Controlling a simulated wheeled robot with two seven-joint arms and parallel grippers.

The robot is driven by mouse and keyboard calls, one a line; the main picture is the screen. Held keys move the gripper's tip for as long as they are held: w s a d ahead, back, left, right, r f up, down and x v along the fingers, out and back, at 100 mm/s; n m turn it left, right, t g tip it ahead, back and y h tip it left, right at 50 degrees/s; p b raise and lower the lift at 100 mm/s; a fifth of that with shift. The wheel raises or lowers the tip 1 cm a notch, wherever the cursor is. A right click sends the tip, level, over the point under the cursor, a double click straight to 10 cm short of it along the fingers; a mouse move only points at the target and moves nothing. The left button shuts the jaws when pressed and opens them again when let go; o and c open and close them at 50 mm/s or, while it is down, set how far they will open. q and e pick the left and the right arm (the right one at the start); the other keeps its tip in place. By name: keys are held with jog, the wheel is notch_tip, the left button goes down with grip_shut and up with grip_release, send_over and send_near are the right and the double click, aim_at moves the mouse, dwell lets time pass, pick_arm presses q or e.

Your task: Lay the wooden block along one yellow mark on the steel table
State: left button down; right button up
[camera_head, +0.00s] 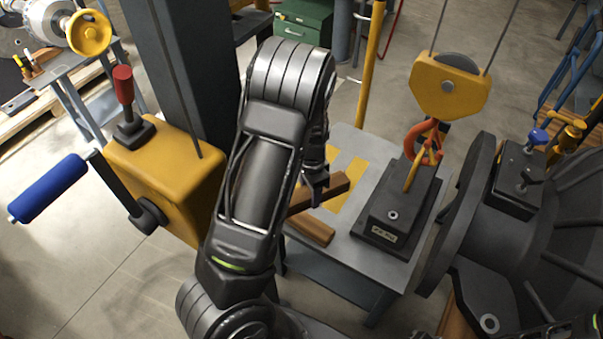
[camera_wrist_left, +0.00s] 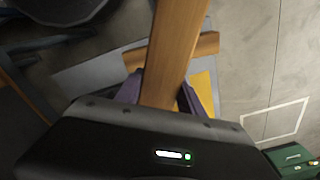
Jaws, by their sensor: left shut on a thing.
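My left gripper (camera_head: 316,191) is shut on a brown wooden block (camera_head: 334,187), over the left part of the steel table (camera_head: 385,255). The wrist view shows the held block (camera_wrist_left: 175,45) running lengthwise between the fingers (camera_wrist_left: 160,98). A second wooden block (camera_head: 312,230) lies below it in the head view, near the table's left edge; part of a block (camera_wrist_left: 208,45) also shows behind the held one. Yellow marks (camera_head: 351,186) are painted on the table, partly hidden by my arm and the block. I cannot tell the held block's exact height. My right gripper is not in view.
A black weight block (camera_head: 392,213) stands on the table's right side, with a red hook (camera_head: 424,142) and yellow pulley (camera_head: 450,87) above it. A large dark round casing (camera_head: 480,220) is at right. A yellow crank box (camera_head: 165,170) is at left.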

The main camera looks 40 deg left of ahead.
pick_arm(q)
jog(key=w+d+r+n, duration=0.1)
jog(key=d+n, duration=0.1)
jog(key=d, duration=0.5)
jog(key=w+d+r+n, duration=0.2)
jog(key=d+n, duration=0.1)
jog(key=d, duration=0.4)
jog(key=shift+w+d, duration=0.15)
jog(key=shift+d, duration=0.25)
